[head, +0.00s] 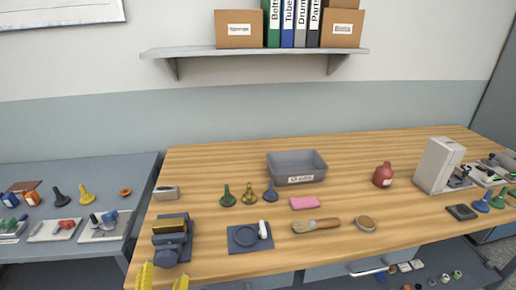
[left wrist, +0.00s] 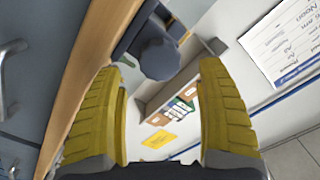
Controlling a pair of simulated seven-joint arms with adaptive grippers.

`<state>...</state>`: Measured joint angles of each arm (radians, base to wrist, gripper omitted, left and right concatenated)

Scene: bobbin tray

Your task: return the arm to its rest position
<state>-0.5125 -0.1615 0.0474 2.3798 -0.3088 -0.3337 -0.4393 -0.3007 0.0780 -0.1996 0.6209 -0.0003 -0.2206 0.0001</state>
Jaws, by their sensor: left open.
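My left gripper (head: 163,279) shows at the bottom left edge of the head view, only its yellow fingertips visible. It is by the front left of the wooden table (head: 330,229), near the dark blue vise-like device (head: 172,245). In the left wrist view the two yellow fingers of this gripper (left wrist: 163,72) stand wide apart with nothing between them held. The dark blue device (left wrist: 158,60) shows beyond them, apart from the fingers. My right gripper is in neither view.
A grey labelled bin (head: 297,178) stands at the table's back. Three spindle-shaped pieces (head: 249,198), a dark pad (head: 249,240), a pink block (head: 304,203) and a brush (head: 315,226) lie in the middle. A grey side bench (head: 60,250) is on the left.

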